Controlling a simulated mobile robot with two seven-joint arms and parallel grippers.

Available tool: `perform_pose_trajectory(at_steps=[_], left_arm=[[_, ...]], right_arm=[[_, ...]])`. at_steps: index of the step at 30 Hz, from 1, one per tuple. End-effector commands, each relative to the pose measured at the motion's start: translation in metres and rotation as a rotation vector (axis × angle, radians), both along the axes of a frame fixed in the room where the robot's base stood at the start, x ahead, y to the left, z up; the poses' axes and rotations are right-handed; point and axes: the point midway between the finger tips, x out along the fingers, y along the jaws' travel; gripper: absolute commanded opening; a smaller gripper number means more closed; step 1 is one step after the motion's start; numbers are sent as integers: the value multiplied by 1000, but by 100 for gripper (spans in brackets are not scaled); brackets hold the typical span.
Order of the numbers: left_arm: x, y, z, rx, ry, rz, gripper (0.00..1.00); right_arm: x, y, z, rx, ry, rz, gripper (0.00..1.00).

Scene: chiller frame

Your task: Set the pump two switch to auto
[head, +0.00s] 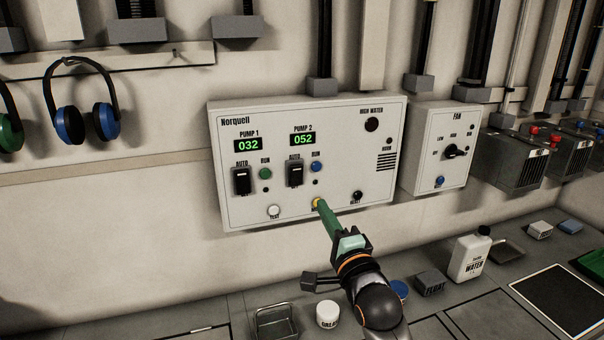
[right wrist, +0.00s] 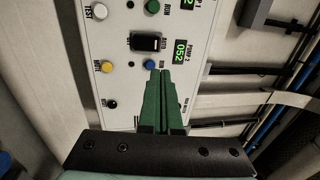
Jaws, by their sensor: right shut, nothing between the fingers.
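The Norquell control panel (head: 240,212) is a pale box on the wall. The pump 2 switch (head: 295,174) is a black rocker under the green 052 display (head: 303,139), with an AUTO label at its top; I cannot tell its setting. It also shows in the right wrist view (right wrist: 146,43). My right gripper (head: 319,204), with green fingers, is shut and empty. In the head view its tips overlap the yellow button (head: 316,203), below and right of the switch. In the right wrist view the tips (right wrist: 159,75) appear near the blue button (right wrist: 151,63), off the switch; contact is unclear.
The similar pump 1 switch (head: 242,181) is to the left. A white test button (head: 273,211) and black knob (head: 357,196) flank the yellow button. A fan box (head: 425,165) stands right of the panel. A bench below holds a water bottle (head: 468,258) and white tub (head: 327,314).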

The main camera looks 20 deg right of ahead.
Motion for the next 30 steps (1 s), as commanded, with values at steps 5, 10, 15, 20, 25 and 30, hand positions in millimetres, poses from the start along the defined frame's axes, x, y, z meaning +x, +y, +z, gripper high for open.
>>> perform_pose_trajectory(at_steps=[5, 10, 15, 20, 25, 30], left_arm=[[0, 0, 3, 0, 1, 0, 0], [-1, 0, 6, 0, 1, -1, 0], [-1, 0, 9, 0, 2, -1, 0], [-1, 0, 11, 0, 2, -1, 0], [-1, 0, 14, 0, 2, -1, 0], [-1, 0, 14, 0, 2, -1, 0]], right_arm=[[21, 1, 5, -2, 0, 1, 0], [50, 2, 11, -3, 0, 0, 0], [78, 2, 15, -3, 0, -1, 0], [102, 4, 20, -4, 0, 0, 0], [121, 4, 23, -2, -1, 1, 0], [131, 5, 24, -2, -1, 1, 0]])
